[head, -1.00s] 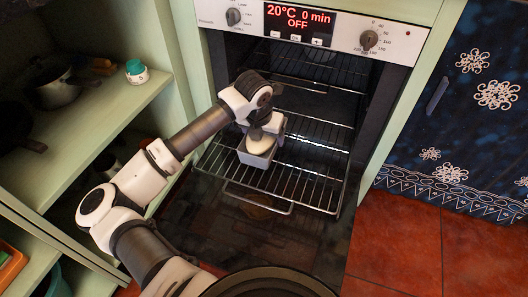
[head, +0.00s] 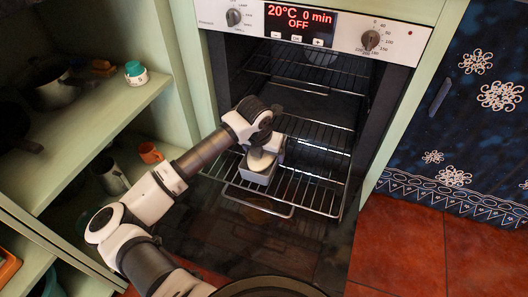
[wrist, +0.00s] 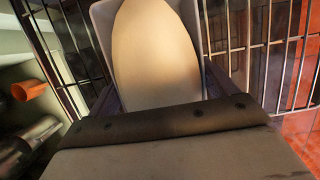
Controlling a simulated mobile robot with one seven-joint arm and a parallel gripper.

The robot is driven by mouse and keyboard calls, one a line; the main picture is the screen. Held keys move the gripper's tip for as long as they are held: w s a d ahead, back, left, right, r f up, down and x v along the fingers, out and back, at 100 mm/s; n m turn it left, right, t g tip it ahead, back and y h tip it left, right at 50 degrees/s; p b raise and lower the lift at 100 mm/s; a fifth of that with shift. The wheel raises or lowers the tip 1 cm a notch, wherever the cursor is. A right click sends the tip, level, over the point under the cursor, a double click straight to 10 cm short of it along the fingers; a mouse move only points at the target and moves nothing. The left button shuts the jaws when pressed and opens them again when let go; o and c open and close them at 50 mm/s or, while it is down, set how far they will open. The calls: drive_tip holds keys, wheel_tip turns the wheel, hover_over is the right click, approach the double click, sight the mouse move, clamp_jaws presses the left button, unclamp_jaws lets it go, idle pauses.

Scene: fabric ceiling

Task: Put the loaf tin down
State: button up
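The loaf tin (head: 254,177) is pale grey and holds a smooth, pale loaf (head: 260,161). It is over the front part of the oven's pulled-out wire rack (head: 312,187); I cannot tell whether it touches the wires. My gripper (head: 268,143) reaches down at the tin's far end. In the wrist view the tin's white rim (wrist: 103,22) runs around the loaf (wrist: 155,55), and my fingers lie close along both sides of the tin. Their tips and the tin's underside are hidden.
The open oven has another rack (head: 318,74) higher up. Its panel (head: 300,20) reads 20°C, 0 min, OFF. Green shelves (head: 100,115) on the left hold a pan, a jar (head: 136,74) and an orange mug (head: 150,153). The rack is bare right of the tin.

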drive_tip(key=shift+o, duration=1.3)
drive_tip(key=shift+r, duration=0.25)
drive_tip(key=p+v, duration=0.3)
drive_tip(key=v, duration=0.8)
drive_tip(key=shift+s+r, duration=0.2)
drive_tip(key=shift+r, duration=0.2)
drive_tip(key=shift+a, duration=0.1)
